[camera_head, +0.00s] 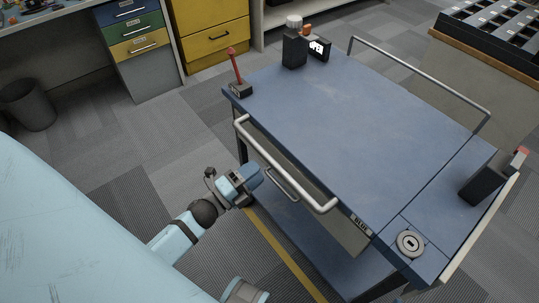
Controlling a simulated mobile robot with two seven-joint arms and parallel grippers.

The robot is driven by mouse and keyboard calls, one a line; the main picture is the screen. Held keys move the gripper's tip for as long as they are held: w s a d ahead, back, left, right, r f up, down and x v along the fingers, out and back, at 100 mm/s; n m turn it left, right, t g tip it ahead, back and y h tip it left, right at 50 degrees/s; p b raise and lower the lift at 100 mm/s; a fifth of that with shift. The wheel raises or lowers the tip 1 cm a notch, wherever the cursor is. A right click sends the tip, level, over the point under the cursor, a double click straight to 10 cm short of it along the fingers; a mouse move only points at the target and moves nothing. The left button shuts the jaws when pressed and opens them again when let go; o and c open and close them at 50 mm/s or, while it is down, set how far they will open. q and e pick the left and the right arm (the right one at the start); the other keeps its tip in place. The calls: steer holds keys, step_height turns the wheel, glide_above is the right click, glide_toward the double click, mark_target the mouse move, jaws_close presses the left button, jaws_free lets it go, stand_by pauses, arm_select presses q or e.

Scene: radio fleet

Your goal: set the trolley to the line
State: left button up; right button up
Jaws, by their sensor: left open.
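The trolley (350,130) is a blue-topped cart standing at an angle in the middle and right of the head view. A grey push rail (290,165) runs along its near left side, with a smaller handle (281,183) below it. A yellow line (277,246) on the floor passes along and under the trolley's near side; part of it is hidden. My left gripper (255,176) is open, low beside the rail's left part and left of the small handle. I cannot tell whether it touches the trolley. My right gripper is out of view.
The trolley top carries a red lever (237,75), dark boxes (296,50) with an open sign, a round dial (410,243) and a dark block (482,184). A bin (28,105) and drawer units (138,50) stand at the back left. Carpet between is clear.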

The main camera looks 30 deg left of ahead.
arm_select(q)
steer(key=v, duration=0.5)
steer(key=shift+s+a, duration=0.1)
steer(key=shift+s, duration=0.3)
steer(key=shift+f, duration=0.1)
